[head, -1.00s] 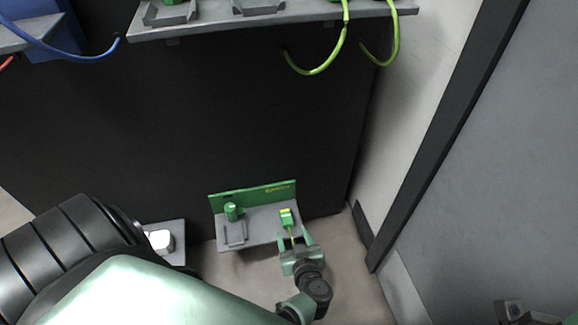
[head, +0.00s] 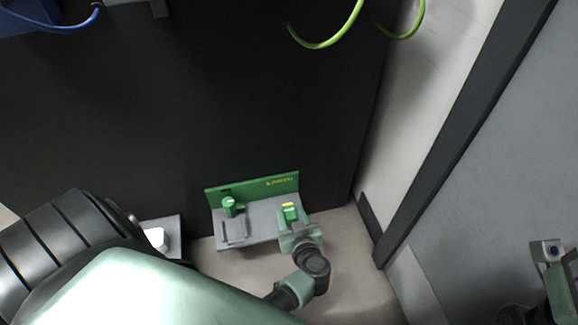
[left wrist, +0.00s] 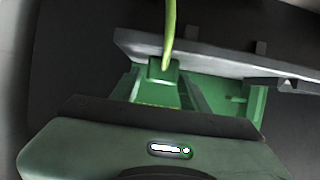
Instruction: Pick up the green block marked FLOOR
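A small green block (head: 290,212) with a yellow top stands on the right part of a low grey shelf (head: 262,228) with a green back panel (head: 252,187). Its marking is too small to read. My left gripper (head: 291,219) is at the block, with one finger on each side of it. In the left wrist view the green block (left wrist: 162,84), with a yellow-green cable (left wrist: 170,30) at it, sits between the fingers (left wrist: 163,92), with gaps visible, so the gripper looks open. Part of my right gripper (head: 548,252) shows at the right edge; its fingers are unclear.
A green knob-like part (head: 229,205) stands on the left of the shelf, beside a grey raised frame (head: 234,231). A grey platform with a white object (head: 156,238) is further left. The dark wall (head: 200,110) is behind, and a pale wall (head: 425,130) is at right.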

